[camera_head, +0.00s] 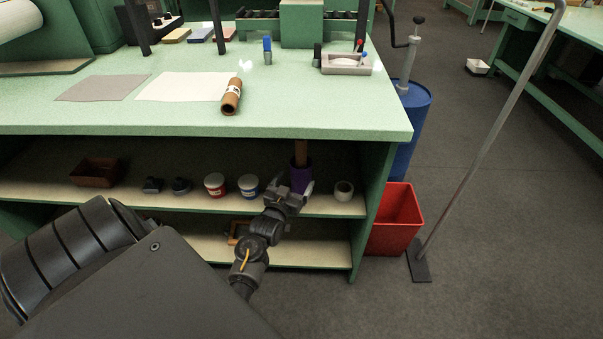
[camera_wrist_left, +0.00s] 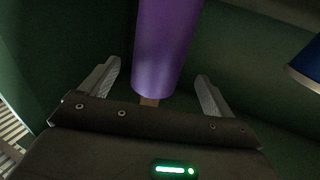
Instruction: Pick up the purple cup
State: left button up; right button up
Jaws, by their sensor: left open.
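The purple cup (camera_head: 300,178) stands on the upper shelf under the green bench, with a brown stick-like thing (camera_head: 301,150) rising above it. In the left wrist view the cup (camera_wrist_left: 165,45) shows large and close. My left gripper (camera_head: 294,187) is at the shelf front, right at the cup, and partly covers it. In the wrist view the left gripper (camera_wrist_left: 160,82) is open, with one finger on each side of the cup and a gap on both sides. My right gripper does not show.
A blue-and-white tub (camera_head: 248,187) and a red-and-white tub (camera_head: 215,185) stand left of the cup on the shelf. A pale roll (camera_head: 343,190) stands to its right. The benchtop edge (camera_head: 200,130) overhangs the shelf. A red bin (camera_head: 397,220) stands right of the bench.

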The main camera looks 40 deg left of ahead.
aim_at(302, 169)
pick_arm(q)
jog(key=shift+x, duration=1.1)
jog(key=x, duration=0.4)
jog(key=shift+w+r+b, duration=0.15)
jog(key=shift+r+b, duration=0.1)
jog(key=shift+b, duration=0.1)
jog(key=shift+w+a, duration=0.1)
jog(key=shift+w, duration=0.35)
jog(key=c, duration=1.4)
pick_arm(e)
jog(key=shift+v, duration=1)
